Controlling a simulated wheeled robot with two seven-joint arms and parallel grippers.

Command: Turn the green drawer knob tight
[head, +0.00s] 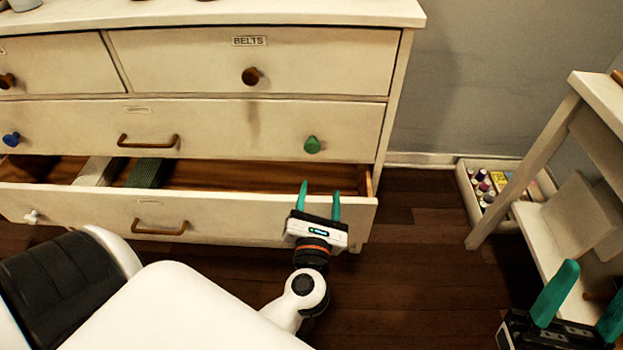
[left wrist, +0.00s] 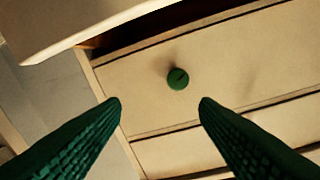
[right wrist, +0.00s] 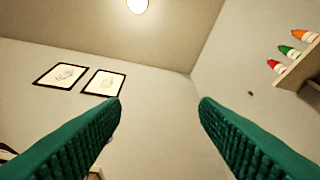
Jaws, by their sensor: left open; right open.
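The green drawer knob (head: 312,145) is on the right part of the middle drawer front (head: 230,125) of a cream dresser. My left gripper (head: 320,190) is open and empty, in front of the open lower drawer and below the knob in the head view. In the left wrist view the knob (left wrist: 178,78) lies ahead, between and beyond the fingertips, apart from them. A dark line crosses its face. My right gripper (head: 590,300) is open and empty at the lower right of the head view, far from the knob.
The lower drawer (head: 240,215) stands pulled out, with a green item (head: 148,173) inside. A blue knob (head: 11,139) and a bar handle (head: 148,141) share the middle drawer. A shelf unit (head: 530,165) and a tray of bottles (head: 468,190) stand at right.

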